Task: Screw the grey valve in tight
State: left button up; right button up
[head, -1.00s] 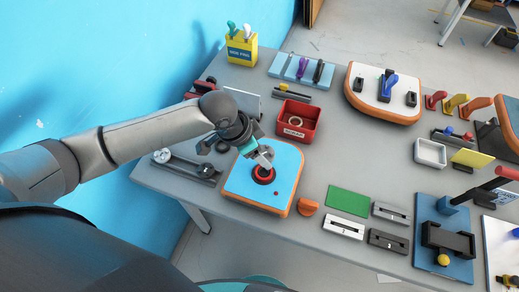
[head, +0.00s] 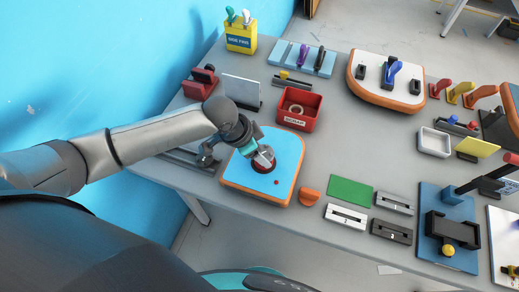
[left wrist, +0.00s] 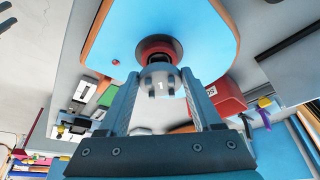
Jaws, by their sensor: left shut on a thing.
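The blue board with an orange edge (head: 240,172) lies on the table in front of me. On it is a red ring (head: 263,166) around a dark opening, which also shows in the left wrist view (left wrist: 173,46). My left gripper (head: 262,152) is over the ring, pointing down. In the left wrist view the left gripper (left wrist: 163,88) is shut on the grey valve (left wrist: 160,70), marked with a 1. The valve is at the dark opening inside the ring; how deep it sits is hidden. My right gripper is not in view.
A red box (head: 299,108) holding a ring stands behind the board. An orange half-round piece (head: 309,196), a green sheet (head: 350,190) and slotted blocks lie to the right. A white board with a blue handle (head: 390,72) is farther back.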

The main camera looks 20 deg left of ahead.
pick_arm(q)
jog(key=shift+p, duration=0.5)
dwell(0.9)
jog(key=shift+p, duration=0.3)
jog(key=shift+p, duration=0.35)
dwell(0.5)
jog(key=shift+f+b, duration=0.65)
jog(key=shift+f, duration=0.45)
jog(key=o, duration=1.4)
jog(key=shift+r, duration=0.1)
jog(key=p+v, duration=0.1)
jog(key=v, duration=1.4)
jog(key=shift+p, duration=0.4)
jog(key=shift+d, duration=0.1)
